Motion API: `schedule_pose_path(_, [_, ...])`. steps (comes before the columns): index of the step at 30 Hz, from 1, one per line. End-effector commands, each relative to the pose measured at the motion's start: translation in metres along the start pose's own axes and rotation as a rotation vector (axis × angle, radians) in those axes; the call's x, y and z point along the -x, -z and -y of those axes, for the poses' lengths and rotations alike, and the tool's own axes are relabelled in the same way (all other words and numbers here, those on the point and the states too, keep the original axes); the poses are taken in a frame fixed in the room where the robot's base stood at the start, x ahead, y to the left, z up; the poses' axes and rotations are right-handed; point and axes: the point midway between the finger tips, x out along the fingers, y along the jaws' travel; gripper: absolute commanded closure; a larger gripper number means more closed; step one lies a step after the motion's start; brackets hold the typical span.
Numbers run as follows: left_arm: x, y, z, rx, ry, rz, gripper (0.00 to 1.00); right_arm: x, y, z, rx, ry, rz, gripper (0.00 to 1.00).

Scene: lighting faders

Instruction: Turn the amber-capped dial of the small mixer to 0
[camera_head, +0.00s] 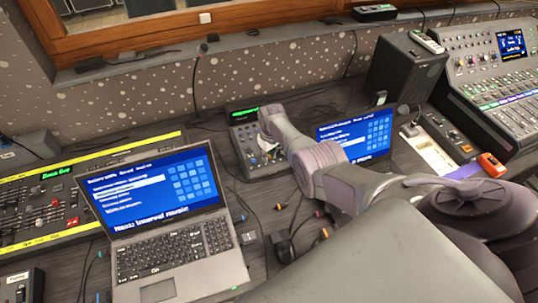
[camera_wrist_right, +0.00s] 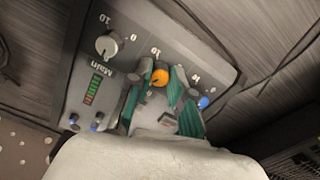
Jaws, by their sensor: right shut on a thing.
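The small mixer (camera_head: 240,135) sits on the desk between the two laptops, partly hidden by my right arm. In the right wrist view its grey panel (camera_wrist_right: 128,42) fills the middle. The amber-capped dial (camera_wrist_right: 160,77) lies between the teal-padded fingers of my right gripper (camera_wrist_right: 156,84), which is shut on it. Which mark the dial points to cannot be made out. In the head view my right gripper (camera_head: 267,149) is over the mixer and the dial cannot be told apart. My left gripper is not in view.
A large silver knob (camera_wrist_right: 107,45) labelled Main and small blue-capped knobs (camera_wrist_right: 203,102) are on the same panel. An open laptop (camera_head: 170,215) stands left of the mixer, another (camera_head: 357,135) to its right. A black speaker (camera_head: 405,68) and a large console (camera_head: 490,85) stand further right.

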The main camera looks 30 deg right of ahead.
Motion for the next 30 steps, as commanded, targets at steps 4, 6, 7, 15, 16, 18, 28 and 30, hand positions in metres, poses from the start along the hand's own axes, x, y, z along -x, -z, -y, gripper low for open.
schedule_pose_path(4, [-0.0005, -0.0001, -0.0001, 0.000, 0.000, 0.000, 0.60, 0.0001, 0.0002, -0.0008, 0.138, -0.002, -0.001, 1.00])
schedule_pose_path(6, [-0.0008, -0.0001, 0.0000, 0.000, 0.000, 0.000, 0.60, 0.0001, 0.0002, -0.0010, 0.204, -0.002, -0.001, 1.00])
schedule_pose_path(7, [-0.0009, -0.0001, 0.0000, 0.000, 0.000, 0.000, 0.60, 0.0001, 0.0002, -0.0011, 0.233, -0.002, -0.001, 1.00])
schedule_pose_path(15, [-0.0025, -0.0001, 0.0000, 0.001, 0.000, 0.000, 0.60, -0.0002, 0.0002, -0.0004, 0.490, -0.001, -0.001, 1.00])
schedule_pose_path(16, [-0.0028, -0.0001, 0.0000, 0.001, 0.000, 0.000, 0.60, -0.0003, 0.0001, -0.0004, 0.519, -0.001, -0.001, 1.00])
schedule_pose_path(18, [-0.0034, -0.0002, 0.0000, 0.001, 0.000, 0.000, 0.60, -0.0004, -0.0001, -0.0004, 0.586, -0.001, 0.000, 1.00])
schedule_pose_path(28, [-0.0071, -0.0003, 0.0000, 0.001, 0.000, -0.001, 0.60, -0.0006, 0.0000, -0.0008, 0.898, -0.002, 0.000, 1.00])
schedule_pose_path(30, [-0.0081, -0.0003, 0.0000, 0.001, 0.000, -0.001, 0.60, -0.0006, 0.0002, -0.0005, 0.965, -0.002, -0.001, 1.00])
